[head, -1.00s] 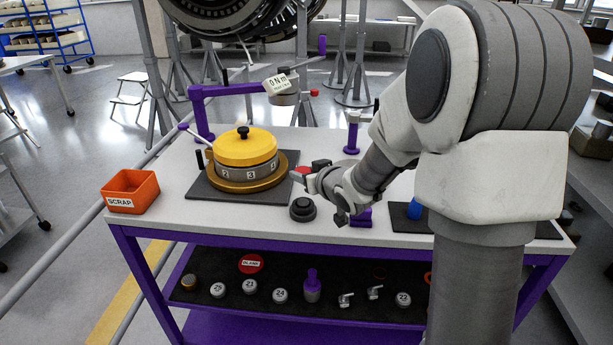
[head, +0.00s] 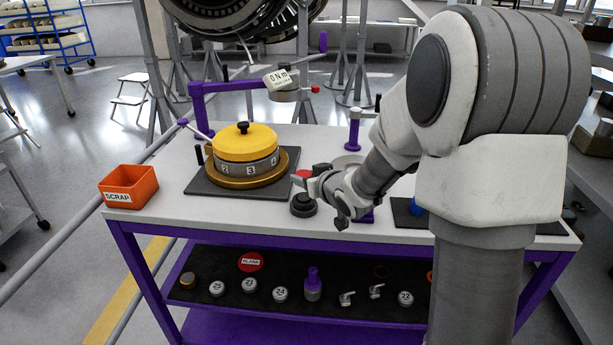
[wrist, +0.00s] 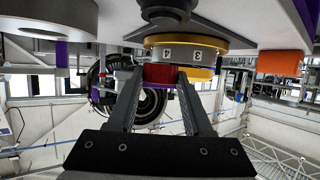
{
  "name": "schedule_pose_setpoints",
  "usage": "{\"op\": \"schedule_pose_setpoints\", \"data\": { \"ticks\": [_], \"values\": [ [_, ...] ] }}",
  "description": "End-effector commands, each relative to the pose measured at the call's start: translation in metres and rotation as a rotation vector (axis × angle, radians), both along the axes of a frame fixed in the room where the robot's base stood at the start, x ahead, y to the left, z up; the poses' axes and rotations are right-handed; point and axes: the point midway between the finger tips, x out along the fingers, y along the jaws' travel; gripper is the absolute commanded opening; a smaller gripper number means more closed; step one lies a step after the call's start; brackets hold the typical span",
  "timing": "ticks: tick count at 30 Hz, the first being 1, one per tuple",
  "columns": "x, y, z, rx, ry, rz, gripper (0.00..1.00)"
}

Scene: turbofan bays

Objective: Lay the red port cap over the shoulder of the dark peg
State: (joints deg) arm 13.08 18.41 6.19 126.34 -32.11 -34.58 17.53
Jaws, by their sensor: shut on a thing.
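My gripper (head: 307,177) is shut on the red port cap (head: 303,174), above the table and right of the grey numbered ring. In the wrist view, the cap (wrist: 158,73) sits between the two fingertips (wrist: 160,76), with the ring behind it. A dark, round, stepped piece (head: 303,206) stands on the table just below the gripper in the head view; it also shows at the top of the wrist view (wrist: 165,12). A thin dark upright post (head: 199,155) stands left of the ring. I cannot tell which is the dark peg. The cap is apart from both.
A yellow cover (head: 243,144) tops the numbered ring (head: 250,167) on a dark mat. A purple stand (head: 202,110) with a 0 Nm gauge (head: 277,79) rises behind. The orange SCRAP bin (head: 130,187) is at left. The lower shelf (head: 330,308) holds several small parts.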

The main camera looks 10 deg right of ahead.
Motion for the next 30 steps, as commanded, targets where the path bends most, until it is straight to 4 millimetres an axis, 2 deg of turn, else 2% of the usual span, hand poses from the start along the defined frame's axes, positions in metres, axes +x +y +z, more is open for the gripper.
{"op": "schedule_pose_setpoints", "data": {
  "ticks": [1,15,30],
  "values": [
    [0.0,0.0,-0.007,0.0,0.0,0.0,0.0],
    [0.0,0.0,-0.04,0.001,0.0,0.0,0.0],
    [0.0,0.0,-0.045,0.001,0.0,0.0,0.0]
  ]
}}
